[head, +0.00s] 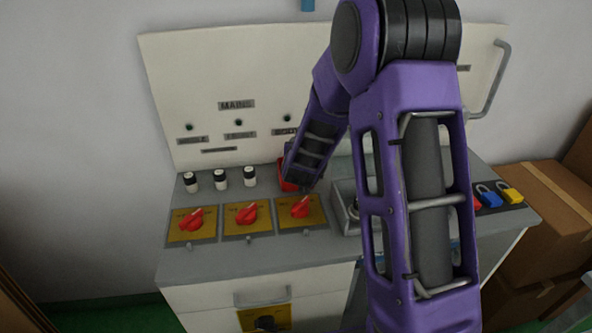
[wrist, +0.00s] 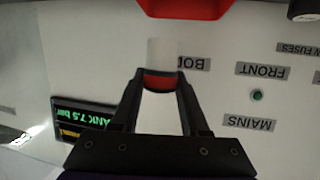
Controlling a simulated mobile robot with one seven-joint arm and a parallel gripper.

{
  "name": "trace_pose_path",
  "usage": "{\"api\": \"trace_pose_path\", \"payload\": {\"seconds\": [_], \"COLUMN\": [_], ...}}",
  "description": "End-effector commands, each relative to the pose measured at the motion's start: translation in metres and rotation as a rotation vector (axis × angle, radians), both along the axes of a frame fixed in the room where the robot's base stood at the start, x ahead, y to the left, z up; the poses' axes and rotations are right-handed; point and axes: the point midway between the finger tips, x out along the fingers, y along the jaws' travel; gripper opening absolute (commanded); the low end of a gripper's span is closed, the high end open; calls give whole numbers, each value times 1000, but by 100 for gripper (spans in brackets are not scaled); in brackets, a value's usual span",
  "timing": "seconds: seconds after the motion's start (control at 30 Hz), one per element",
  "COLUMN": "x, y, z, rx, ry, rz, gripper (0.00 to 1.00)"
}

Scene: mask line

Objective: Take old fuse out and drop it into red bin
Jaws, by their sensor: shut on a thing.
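My gripper (wrist: 160,84) is shut on the old fuse (wrist: 163,52), a pale cylinder with a red end between the fingertips. The fuse's pale end points towards the red bin (wrist: 185,8), which shows at the top of the wrist view, with a small gap between them in the picture. In the head view the red bin (head: 286,178) sits on the grey worktop, mostly hidden behind my wrist. The fingers and the fuse are hidden there. I cannot tell whether the fuse is above the bin's opening.
Several white-and-black cylinders (head: 220,180) stand left of the bin. Red rotary switches (head: 247,214) on yellow plates lie in front. A metal tray (head: 343,207) and padlocks (head: 490,196) are to the right. The white labelled panel (head: 215,70) rises behind.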

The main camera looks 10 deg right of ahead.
Motion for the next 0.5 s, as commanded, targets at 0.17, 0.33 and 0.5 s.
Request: {"api": "trace_pose_path", "payload": {"seconds": [0.17, 0.33, 0.5], "x": [0, 0, 0], "y": [0, -1, 0], "z": [-16, -36, -54], "rx": [0, 1, 1], "ry": [2, 2, 2], "rz": [-1, -1, 0], "gripper": [0, 0, 0]}}
